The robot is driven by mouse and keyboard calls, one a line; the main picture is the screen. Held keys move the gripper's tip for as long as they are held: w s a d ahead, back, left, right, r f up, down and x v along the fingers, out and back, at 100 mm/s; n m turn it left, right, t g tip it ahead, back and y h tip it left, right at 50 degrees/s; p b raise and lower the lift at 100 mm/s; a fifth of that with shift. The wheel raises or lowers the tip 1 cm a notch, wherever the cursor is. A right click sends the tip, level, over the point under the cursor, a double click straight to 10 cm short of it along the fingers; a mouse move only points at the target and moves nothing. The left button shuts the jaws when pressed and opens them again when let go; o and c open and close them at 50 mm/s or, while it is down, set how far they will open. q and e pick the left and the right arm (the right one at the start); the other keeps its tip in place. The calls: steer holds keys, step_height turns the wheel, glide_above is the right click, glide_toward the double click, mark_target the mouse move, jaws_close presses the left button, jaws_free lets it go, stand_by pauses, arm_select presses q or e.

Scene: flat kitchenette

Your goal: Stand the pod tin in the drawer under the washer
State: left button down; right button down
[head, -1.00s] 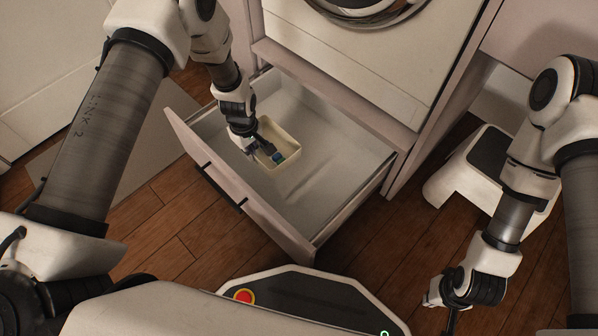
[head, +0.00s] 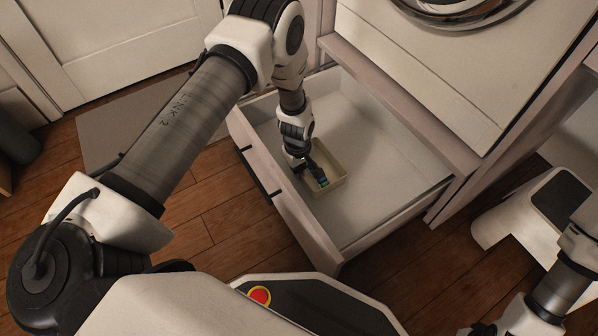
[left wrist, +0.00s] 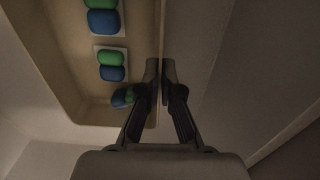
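The pod tin (head: 337,188) is a cream, open-topped rectangular box inside the pulled-out drawer (head: 385,165), near its front panel. It looks upright; I cannot tell whether its base touches the drawer floor. Blue and green pods lie inside; in the left wrist view they show along the tin (left wrist: 75,105). My left gripper (head: 313,173) reaches down into the drawer at the tin's wall. In the left wrist view its two fingers (left wrist: 161,80) are closed on either side of that wall. My right gripper (head: 480,328) is at the bottom right, mostly cut off, its fingers unclear.
The washer (head: 440,60) stands above and behind the drawer. A white step stool (head: 515,215) with a dark top stands to the right. A grey mat (head: 110,135) lies on the wooden floor at left. The drawer's right part is empty.

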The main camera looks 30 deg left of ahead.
arm_select(q)
steer(key=shift+f, duration=0.15)
steer(key=c, duration=1.3)
jaws_free()
step_height(320, 180, up, 12)
steer(key=p, duration=0.7)
steer(key=shift+s+r+p, duration=0.1)
steer(key=shift+r+p, duration=0.1)
steer(key=shift+p, duration=0.1)
